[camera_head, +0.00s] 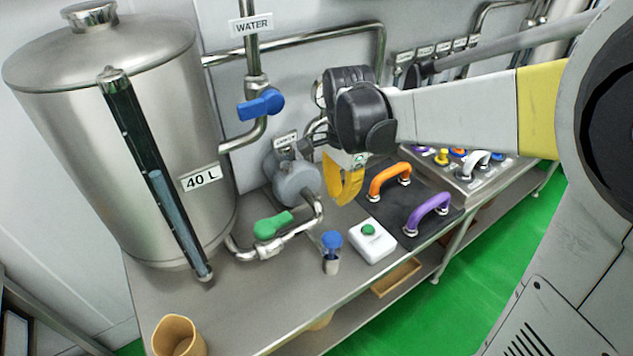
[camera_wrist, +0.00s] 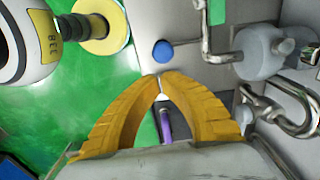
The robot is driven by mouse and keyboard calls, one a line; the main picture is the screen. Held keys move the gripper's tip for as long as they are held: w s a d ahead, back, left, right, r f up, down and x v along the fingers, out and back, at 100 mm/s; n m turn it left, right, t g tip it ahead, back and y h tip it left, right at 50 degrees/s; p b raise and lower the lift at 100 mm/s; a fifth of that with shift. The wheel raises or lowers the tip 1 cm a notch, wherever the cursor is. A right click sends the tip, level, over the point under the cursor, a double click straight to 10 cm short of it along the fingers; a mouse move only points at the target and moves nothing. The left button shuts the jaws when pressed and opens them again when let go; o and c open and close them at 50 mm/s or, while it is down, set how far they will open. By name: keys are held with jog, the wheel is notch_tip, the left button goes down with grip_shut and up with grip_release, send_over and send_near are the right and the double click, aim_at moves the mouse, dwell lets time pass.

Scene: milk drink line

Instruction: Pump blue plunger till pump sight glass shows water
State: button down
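The blue plunger (camera_head: 331,240) is a round blue knob on a short upright cylinder near the front edge of the steel bench. It also shows in the wrist view as a blue disc (camera_wrist: 163,51) just beyond the fingertips. My gripper (camera_head: 343,198) has yellow fingers and hangs above the bench, behind and above the plunger, apart from it. In the wrist view my gripper (camera_wrist: 160,76) has its tips together, with nothing held. The grey pump (camera_head: 297,181) stands behind the plunger; I cannot make out water in its sight glass.
A green-handled valve (camera_head: 272,224) is left of the plunger. A white box with a green button (camera_head: 372,241) is close on its right. Orange (camera_head: 390,177) and purple (camera_head: 428,213) handles stand farther right. The 40 L tank (camera_head: 170,150) fills the left; its gauge shows blue liquid.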

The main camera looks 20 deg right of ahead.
aim_at(337, 238)
jog(key=shift+f, duration=0.15)
notch_tip(337, 238, down, 14)
jog(key=b, duration=0.4)
dwell(0.3)
notch_tip(337, 238, down, 4)
jog(key=b, duration=0.3)
jog(key=shift+r, duration=0.25)
jog(key=shift+d+r+p, duration=0.1)
jog(key=shift+r+p, duration=0.25)
jog(key=shift+r, duration=0.1)
notch_tip(337, 238, up, 13)
jog(key=p, duration=0.5)
